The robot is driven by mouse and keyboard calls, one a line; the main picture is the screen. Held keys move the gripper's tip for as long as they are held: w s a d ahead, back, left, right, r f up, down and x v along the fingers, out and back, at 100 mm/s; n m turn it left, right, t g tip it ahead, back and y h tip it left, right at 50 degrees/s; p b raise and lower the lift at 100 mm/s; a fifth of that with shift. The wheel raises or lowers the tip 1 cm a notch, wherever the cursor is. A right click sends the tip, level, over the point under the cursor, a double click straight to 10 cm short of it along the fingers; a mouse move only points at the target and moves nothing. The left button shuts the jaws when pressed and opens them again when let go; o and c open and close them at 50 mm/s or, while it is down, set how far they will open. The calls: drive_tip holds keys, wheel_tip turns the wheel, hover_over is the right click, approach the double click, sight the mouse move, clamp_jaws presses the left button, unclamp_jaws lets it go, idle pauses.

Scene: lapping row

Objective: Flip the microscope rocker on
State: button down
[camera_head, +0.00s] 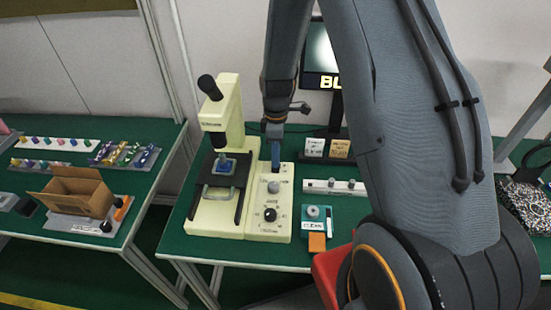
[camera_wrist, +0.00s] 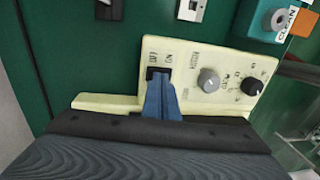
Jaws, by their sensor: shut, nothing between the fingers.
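The cream microscope (camera_head: 228,112) stands on the green table, with its cream control box (camera_head: 280,228) along its right side. In the wrist view the box's panel (camera_wrist: 222,68) shows a small black rocker (camera_wrist: 151,72), with ON and OFF lettering beside it. My gripper (camera_head: 275,165) points down over the far end of the box. Its blue fingers are shut together with nothing between them. In the wrist view the fingertips (camera_wrist: 160,76) overlap the rocker and hide part of it. I cannot tell whether they touch it or which way it is tilted.
A grey knob (camera_wrist: 208,80) and a black dial (camera_wrist: 253,86) sit on the same panel. A teal CLEAN unit (camera_head: 316,222) and a white strip with knobs (camera_head: 334,187) stand to the right. A monitor (camera_head: 322,60) is behind. An open cardboard box (camera_head: 78,192) is on the left table.

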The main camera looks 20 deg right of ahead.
sight(275, 170)
wheel_tip(275, 170, up, 14)
drive_tip(key=s, duration=0.1)
drive_tip(key=shift+s+a+b, duration=0.3)
drive_tip(key=shift+a+b, duration=0.05)
idle(0.6)
drive_tip(key=s+m+t+b, duration=0.2)
drive_tip(key=s+m+b, duration=0.1)
drive_tip(key=s+m, duration=1)
drive_tip(key=shift+s+d+r+t+h, duration=0.15)
drive_tip(key=shift+s+r+t+h, duration=0.15)
drive_tip(key=shift+s, duration=0.15)
drive_tip(key=c, duration=2.5)
unclamp_jaws()
